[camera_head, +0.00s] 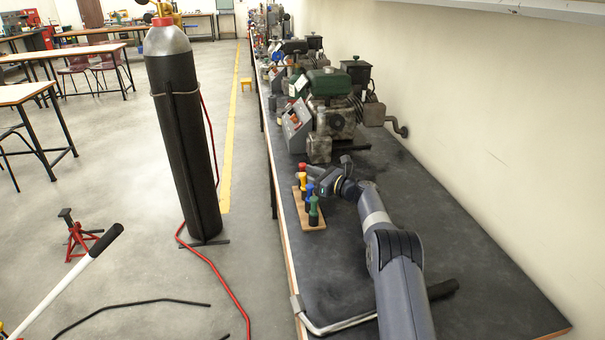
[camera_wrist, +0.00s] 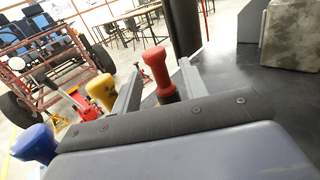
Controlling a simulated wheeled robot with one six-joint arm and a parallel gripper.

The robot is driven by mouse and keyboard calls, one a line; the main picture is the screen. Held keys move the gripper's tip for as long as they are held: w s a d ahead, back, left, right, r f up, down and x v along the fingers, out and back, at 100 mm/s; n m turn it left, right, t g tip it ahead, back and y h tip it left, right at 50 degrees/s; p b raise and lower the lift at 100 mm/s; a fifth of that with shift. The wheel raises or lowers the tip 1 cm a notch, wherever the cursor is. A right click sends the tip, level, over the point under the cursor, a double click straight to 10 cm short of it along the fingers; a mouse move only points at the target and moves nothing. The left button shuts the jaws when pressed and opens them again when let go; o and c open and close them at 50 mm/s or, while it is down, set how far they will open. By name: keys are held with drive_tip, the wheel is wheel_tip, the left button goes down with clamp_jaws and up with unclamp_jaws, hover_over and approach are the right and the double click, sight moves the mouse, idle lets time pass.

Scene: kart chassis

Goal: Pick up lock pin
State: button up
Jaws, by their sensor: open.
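Several pins with coloured handles stand upright in a small wooden block (camera_head: 317,227) on the dark bench. In the head view they are red (camera_head: 302,167), yellow (camera_head: 302,179), blue (camera_head: 309,189) and green (camera_head: 314,212). I cannot tell from their looks which one is called the lock pin. My gripper (camera_head: 312,171) is open at the far end of the block. In the wrist view the red handle (camera_wrist: 155,66) shows between my two open fingers (camera_wrist: 160,72). The yellow handle (camera_wrist: 102,90) and blue handle (camera_wrist: 36,143) are outside, to the left.
A small engine (camera_head: 332,115) stands on the bench just beyond the block. A bent metal bar with a dark grip (camera_head: 345,324) lies at the near end. The bench's right side is clear. A tall gas cylinder (camera_head: 178,130) stands on the floor left of the bench.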

drive_tip(key=shift+c, duration=0.5)
clamp_jaws()
